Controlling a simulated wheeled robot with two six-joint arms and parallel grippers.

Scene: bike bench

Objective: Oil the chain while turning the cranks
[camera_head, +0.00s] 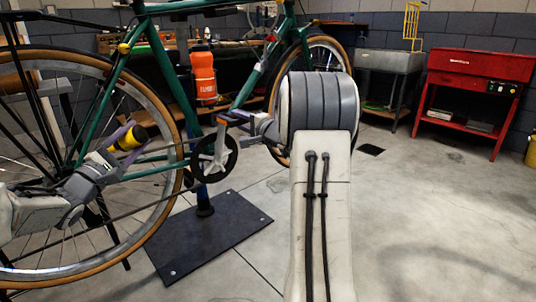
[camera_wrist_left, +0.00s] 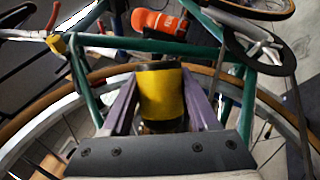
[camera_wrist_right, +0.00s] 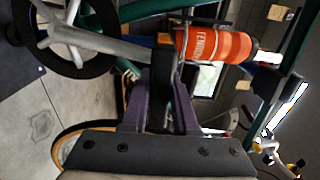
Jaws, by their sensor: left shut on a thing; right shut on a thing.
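The green bicycle (camera_head: 103,95) stands side-on, its crank (camera_head: 216,150) silver against a dark round chainring (camera_head: 228,165). My left gripper (camera_head: 124,142) is shut on a yellow and black bottle (camera_head: 131,138), in front of the rear wheel and left of the chainring. The bottle also shows between the fingers in the left wrist view (camera_wrist_left: 161,95). My right gripper (camera_head: 243,121) is shut on the pedal (camera_wrist_right: 160,92) at the crank's upper end. The chain is thin and hard to make out near the bottle; whether the tip touches it cannot be told.
An orange water bottle (camera_head: 202,74) sits on the frame. The rear wheel's tyre (camera_head: 178,130) is close to my left gripper. A dark stand base plate (camera_head: 207,235) lies on the floor below.

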